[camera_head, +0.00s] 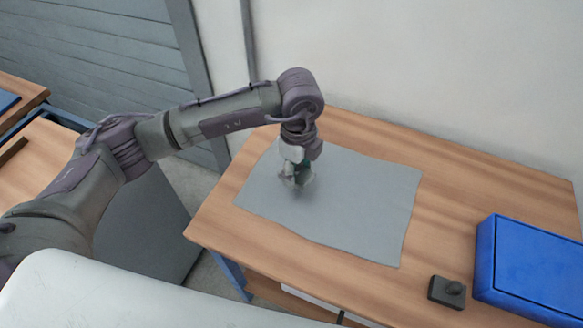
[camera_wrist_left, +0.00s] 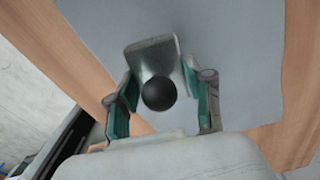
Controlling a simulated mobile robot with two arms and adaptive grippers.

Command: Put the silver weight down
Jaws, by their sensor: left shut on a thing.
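The silver weight (camera_wrist_left: 152,57) is a metallic block with a round black knob (camera_wrist_left: 158,94), seen in the left wrist view between my fingers. My left gripper (camera_wrist_left: 160,100) is shut on it, with a teal-padded finger on each side. In the head view my left gripper (camera_head: 297,178) points down over the grey mat (camera_head: 375,205) on the wooden table. The weight is mostly hidden by the gripper there, and I cannot tell whether it touches the mat. My right gripper is not in view.
A blue case (camera_head: 530,268) stands at the table's right side. The mat is otherwise bare. A pale wall (camera_head: 430,70) rises behind the table.

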